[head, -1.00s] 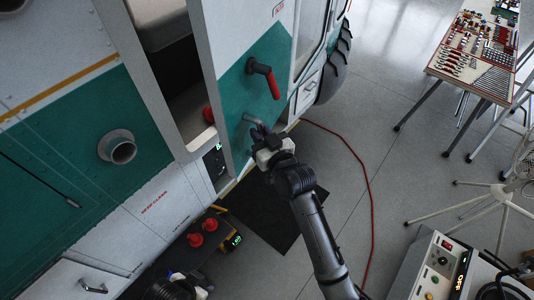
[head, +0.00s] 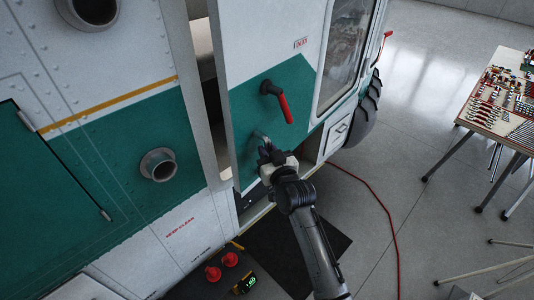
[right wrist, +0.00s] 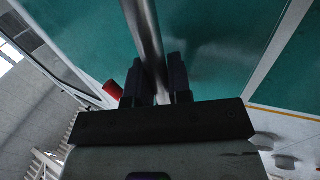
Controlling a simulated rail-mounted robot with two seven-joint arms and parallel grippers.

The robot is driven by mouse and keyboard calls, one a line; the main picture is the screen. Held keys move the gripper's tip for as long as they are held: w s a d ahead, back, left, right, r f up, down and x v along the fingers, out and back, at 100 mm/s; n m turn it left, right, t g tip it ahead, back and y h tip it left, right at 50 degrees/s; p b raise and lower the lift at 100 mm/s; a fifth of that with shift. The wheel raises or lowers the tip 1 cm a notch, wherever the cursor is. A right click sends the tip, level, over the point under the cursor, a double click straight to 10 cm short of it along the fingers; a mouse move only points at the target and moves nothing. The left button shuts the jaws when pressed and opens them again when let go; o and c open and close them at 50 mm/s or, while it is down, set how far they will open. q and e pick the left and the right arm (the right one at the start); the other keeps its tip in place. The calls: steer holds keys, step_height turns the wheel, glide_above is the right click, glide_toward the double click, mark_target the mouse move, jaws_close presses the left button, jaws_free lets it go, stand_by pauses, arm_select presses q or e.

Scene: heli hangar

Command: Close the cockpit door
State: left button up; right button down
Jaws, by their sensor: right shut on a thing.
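The cockpit door (head: 262,35), white above and green below, stands partly open. A narrow dark opening (head: 212,110) shows between its left edge and the pale door frame (head: 180,60). A grey metal grab bar (head: 259,136) sits low on the green part; it also crosses the right wrist view (right wrist: 143,35). My right gripper (head: 266,148) is shut around this bar, with one finger on each side in the right wrist view (right wrist: 158,88). A red-tipped handle (head: 284,107) sits above it on the door. My left gripper is out of view.
A round grey port (head: 160,165) sticks out of the fuselage left of the opening. Red knobs (head: 222,266) are low at the front. A red cable (head: 385,215) lies on the floor. A tool table (head: 490,110) stands at the far right.

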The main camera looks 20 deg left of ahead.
steer(key=shift+d+f, duration=0.1)
steer(key=c, duration=1.1)
jaws_free()
steer(key=shift+o, duration=0.2)
steer(key=b+v, duration=0.2)
steer(key=v, duration=1.1)
steer(key=shift+s+d, duration=0.25)
steer(key=shift+d, duration=0.1)
